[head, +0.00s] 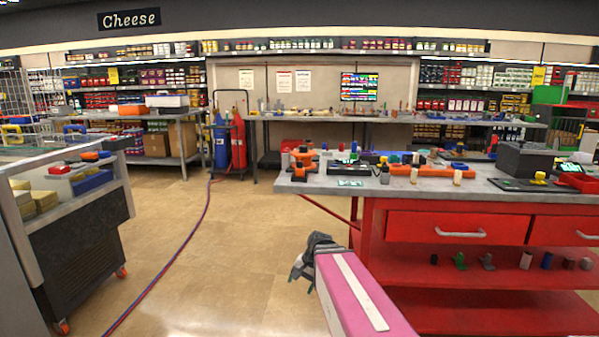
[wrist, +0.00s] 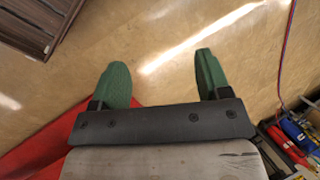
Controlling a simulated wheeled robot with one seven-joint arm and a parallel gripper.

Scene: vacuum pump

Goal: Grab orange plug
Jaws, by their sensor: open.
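Several orange parts lie on the grey top of the red workbench (head: 330,188) in the head view. An orange part with black feet (head: 303,168) stands at the bench's left end, and a long orange piece (head: 432,170) lies farther right. They are too small to tell which one is the orange plug. My gripper (head: 300,272) hangs over open floor, in front of and below the bench's left end. In the wrist view my gripper (wrist: 160,70) shows two green fingers spread apart with only floor between them. No orange plug shows in the wrist view.
A grey cart (head: 75,230) stands at the left. Red and blue gas cylinders (head: 230,145) stand behind, with a hose (head: 190,235) running across the floor. A dark box (head: 524,161) sits on the bench's right.

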